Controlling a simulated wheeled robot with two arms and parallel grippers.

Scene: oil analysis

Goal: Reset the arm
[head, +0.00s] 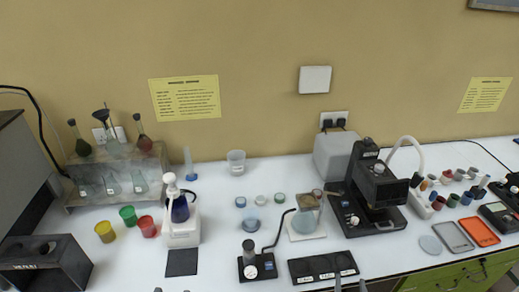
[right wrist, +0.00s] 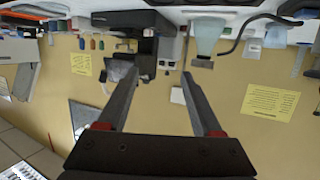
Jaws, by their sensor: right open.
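My right gripper (head: 350,285) shows only as two fingertips at the bottom edge of the head view, in front of the black three-part pad (head: 322,267). In the right wrist view my right gripper (right wrist: 161,76) has its two fingers wide apart with nothing between them. That view is upside down, with the wall and the bench equipment beyond the fingers. Small grey tips at the bottom edge of the head view, left of centre, may be my left gripper (head: 172,290). They are too cut off to tell their state. The arms themselves are out of view.
The white bench holds a black microscope-like device (head: 371,195), a beaker on a white stand (head: 305,222), a white pump bottle (head: 181,220), coloured cups (head: 128,216), a flask rack (head: 118,178) and an orange tray (head: 480,231). The bench front between the black mat (head: 182,262) and the small dial device (head: 256,264) is clear.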

